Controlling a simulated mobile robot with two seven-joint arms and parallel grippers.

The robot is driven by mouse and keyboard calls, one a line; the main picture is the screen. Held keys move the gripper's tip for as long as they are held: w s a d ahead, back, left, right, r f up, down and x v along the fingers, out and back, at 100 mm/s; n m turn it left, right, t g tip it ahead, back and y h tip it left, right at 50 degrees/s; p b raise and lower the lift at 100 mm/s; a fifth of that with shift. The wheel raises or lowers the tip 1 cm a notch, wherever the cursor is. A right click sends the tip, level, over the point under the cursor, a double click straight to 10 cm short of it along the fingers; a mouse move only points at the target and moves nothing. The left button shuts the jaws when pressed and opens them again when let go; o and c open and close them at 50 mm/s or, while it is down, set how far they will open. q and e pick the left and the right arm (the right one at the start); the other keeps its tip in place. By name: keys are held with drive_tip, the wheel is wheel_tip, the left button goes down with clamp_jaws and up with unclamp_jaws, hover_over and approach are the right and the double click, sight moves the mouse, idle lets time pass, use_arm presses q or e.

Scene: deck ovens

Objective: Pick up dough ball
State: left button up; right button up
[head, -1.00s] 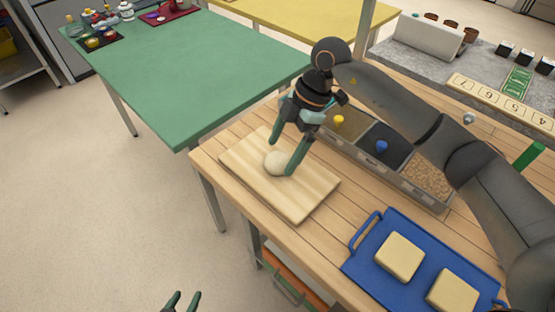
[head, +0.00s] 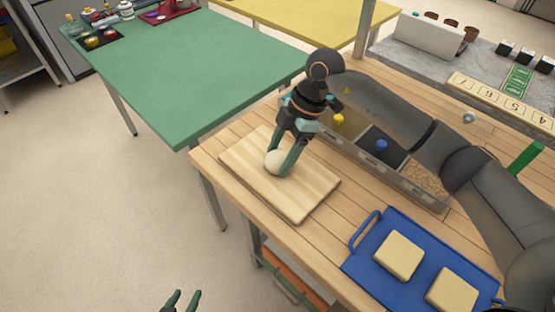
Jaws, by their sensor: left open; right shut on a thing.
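The dough ball (head: 273,162) is a small cream-coloured ball at the upper part of a pale wooden board (head: 297,202). My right gripper (head: 281,163) points down over the board and is shut on the dough ball, with its fingers around the ball's sides. The ball is at the board's surface; I cannot tell whether it touches it. My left gripper (head: 182,300) is open and empty at the bottom edge, over the floor, well away from the ball.
A blue tray (head: 361,254) with two square pale slabs lies at the right of the board. A green table (head: 200,70) stands at the back left. The wooden table's front edge runs below the board.

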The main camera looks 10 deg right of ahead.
drive_tip(key=shift+c, duration=1.1)
drive_tip(key=shift+r, duration=0.1)
